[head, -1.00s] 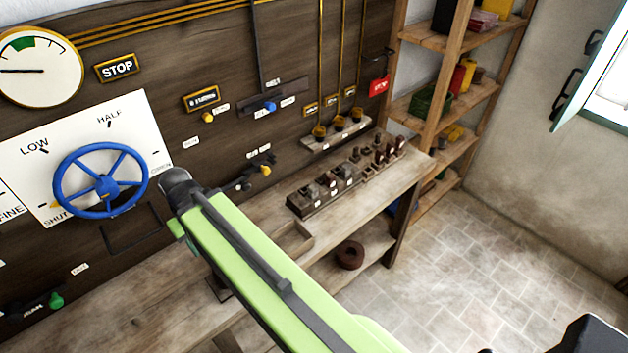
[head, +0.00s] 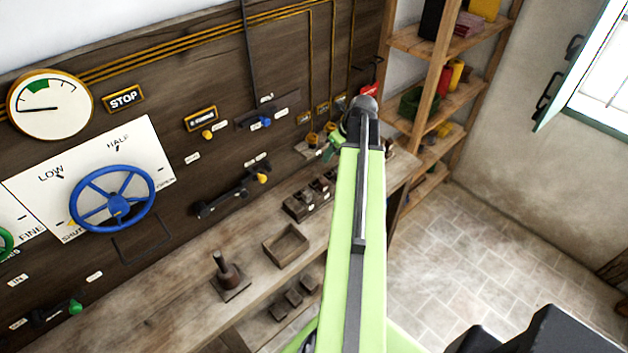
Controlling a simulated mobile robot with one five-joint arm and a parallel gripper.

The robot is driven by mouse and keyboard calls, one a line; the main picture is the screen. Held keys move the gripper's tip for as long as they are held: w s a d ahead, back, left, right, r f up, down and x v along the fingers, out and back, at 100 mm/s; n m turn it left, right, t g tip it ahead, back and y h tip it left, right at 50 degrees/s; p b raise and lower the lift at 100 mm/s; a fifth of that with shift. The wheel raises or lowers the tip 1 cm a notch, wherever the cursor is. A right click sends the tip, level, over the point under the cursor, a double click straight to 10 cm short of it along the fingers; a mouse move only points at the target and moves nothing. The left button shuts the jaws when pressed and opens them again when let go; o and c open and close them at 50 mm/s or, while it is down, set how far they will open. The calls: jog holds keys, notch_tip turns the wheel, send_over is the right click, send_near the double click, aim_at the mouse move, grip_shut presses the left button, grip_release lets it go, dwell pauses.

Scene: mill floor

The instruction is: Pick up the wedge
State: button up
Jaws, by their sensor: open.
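I cannot make out which thing is the wedge. Small dark blocks (head: 293,298) sit low, below the bench front, but their shape is too small to tell. A labelled rack of dark pieces (head: 311,198) stands on the bench (head: 180,295), partly hidden by my arm. My green arm reaches up across the middle of the view to a dark rounded joint over the back right of the bench. My gripper's fingers do not show; the arm hides whatever lies behind it.
An empty wooden tray (head: 286,246) and a block with an upright dark peg (head: 228,276) are on the bench. A blue handwheel (head: 113,199) and levers are on the wall panel. Wooden shelves (head: 440,105) stand at the back right. The tiled floor (head: 470,255) at right is clear.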

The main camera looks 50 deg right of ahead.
aim_at(321, 177)
jog(key=b+x, duration=0.5)
jog(key=x, duration=0.1)
jog(key=b+x, duration=0.6)
jog(key=shift+s+a, duration=0.1)
jog(key=shift+s, duration=0.15)
jog(key=shift+w+f+b, duration=0.25)
jog(key=shift+f+b, duration=0.05)
jog(key=shift+f, duration=0.05)
jog(key=b+x, duration=0.5)
jog(key=shift+s+a+f, duration=0.1)
jog(key=shift+a+f, duration=0.1)
jog(key=shift+a, duration=0.05)
jog(key=shift+r, duration=0.2)
grip_shut()
